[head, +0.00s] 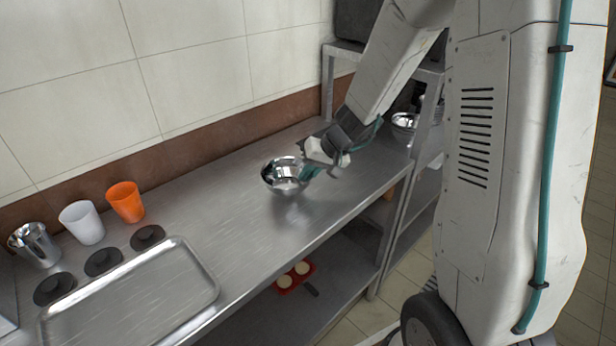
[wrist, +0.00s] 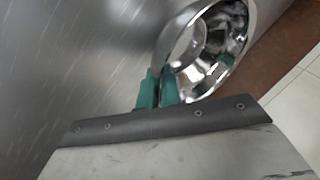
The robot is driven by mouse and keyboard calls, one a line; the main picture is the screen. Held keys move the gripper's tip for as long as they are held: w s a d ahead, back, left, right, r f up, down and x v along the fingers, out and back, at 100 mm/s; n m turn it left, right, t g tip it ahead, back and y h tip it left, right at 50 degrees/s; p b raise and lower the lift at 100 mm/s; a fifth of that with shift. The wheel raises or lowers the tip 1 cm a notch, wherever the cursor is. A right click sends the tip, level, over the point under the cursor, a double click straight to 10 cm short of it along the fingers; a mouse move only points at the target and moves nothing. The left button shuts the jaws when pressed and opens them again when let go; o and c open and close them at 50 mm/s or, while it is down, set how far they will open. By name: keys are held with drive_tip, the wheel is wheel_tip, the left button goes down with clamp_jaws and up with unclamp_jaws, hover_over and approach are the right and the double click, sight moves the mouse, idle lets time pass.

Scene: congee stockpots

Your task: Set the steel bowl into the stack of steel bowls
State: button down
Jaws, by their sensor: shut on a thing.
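A shiny steel bowl (head: 283,175) is at my gripper, over the middle of the steel counter. My gripper (head: 309,172) is shut on the bowl's near right rim. In the wrist view the green fingers (wrist: 158,88) pinch the rim of the bowl (wrist: 212,50), whose hollow inside shows. I cannot tell for sure whether the bowl touches the counter or hangs just above it. Other steel bowls (head: 404,121) stand at the right on the shelf rack, partly hidden behind my arm; how many are stacked there cannot be seen.
A steel tray (head: 205,262) lies at the counter's front left. Black discs (head: 104,262), a steel cup (head: 36,243), a white cup (head: 83,222) and an orange cup (head: 126,201) stand behind it. A red tray (head: 293,277) is on the lower shelf. The counter around the bowl is clear.

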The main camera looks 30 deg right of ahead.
drive_tip(key=shift+f, duration=0.5)
drive_tip(key=c, duration=1.6)
unclamp_jaws()
drive_tip(key=shift+f, duration=0.15)
